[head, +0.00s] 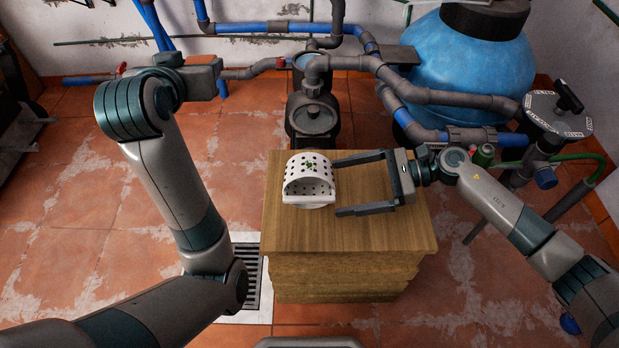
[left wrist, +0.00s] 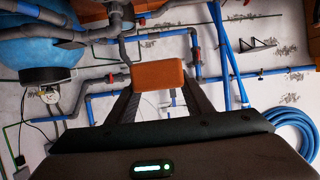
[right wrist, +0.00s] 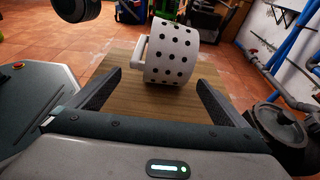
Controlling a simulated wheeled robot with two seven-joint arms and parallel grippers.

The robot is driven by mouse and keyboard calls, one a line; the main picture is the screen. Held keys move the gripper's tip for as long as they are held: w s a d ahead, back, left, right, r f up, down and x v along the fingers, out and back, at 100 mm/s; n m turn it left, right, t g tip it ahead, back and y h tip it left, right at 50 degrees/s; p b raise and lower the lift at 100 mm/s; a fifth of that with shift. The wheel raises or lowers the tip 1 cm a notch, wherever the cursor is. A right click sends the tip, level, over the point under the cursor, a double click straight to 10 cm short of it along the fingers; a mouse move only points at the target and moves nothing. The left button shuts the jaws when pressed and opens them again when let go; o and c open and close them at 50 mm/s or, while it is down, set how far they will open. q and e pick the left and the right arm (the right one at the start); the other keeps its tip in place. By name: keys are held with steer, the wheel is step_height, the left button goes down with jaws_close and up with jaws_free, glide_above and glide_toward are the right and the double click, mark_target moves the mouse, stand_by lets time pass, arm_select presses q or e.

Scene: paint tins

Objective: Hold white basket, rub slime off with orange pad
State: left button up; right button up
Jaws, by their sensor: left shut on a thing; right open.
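The white basket (head: 309,178), a perforated drum lying on its side, rests on the wooden crate's top. A small green slime patch (head: 311,164) shows on its upper surface. My right gripper (head: 339,187) is open at the basket's right, its fingertips near the basket's right edge. In the right wrist view the basket (right wrist: 172,54) stands just beyond the spread fingers, its handle (right wrist: 138,52) at the left; no slime shows there. My left gripper (left wrist: 157,88) is shut on the orange pad (left wrist: 157,73), raised away from the basket. I cannot make out the pad in the head view.
The wooden crate (head: 350,238) has bare top around the basket. A dark pump (head: 312,118) stands behind it, with grey and blue pipes (head: 440,97) and a blue tank (head: 465,62) at the back right. A floor drain (head: 245,282) lies left of the crate.

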mark_target(314, 192)
steer(key=shift+x, duration=4.1)
steer(key=shift+c, duration=0.2)
steer(key=c, duration=0.7)
